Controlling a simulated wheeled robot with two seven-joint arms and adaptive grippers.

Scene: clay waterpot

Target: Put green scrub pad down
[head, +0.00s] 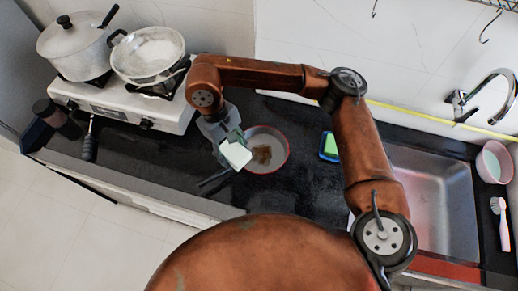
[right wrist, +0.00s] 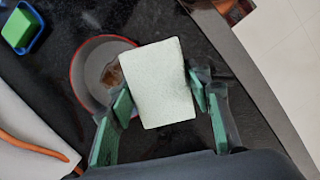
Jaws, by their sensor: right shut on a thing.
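The green scrub pad (head: 236,154), a pale, whitish-green block, is between the fingers of my right gripper (head: 226,142). In the right wrist view the pad (right wrist: 158,84) sits tilted between the two green-lined fingers of the gripper (right wrist: 165,103), which is shut on it. The pad is held over the dark counter, beside and partly over the near-left rim of a red-rimmed dish (head: 278,160) with a brown stain inside. The dish (right wrist: 88,62) also shows behind the pad in the right wrist view. My left gripper is not in view.
A green block (head: 331,145) lies in a blue tray (head: 328,158) right of the dish. A white stove (head: 120,100) with a pot (head: 75,45) and a pan (head: 147,55) is at left; a steel sink (head: 435,195) is at right.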

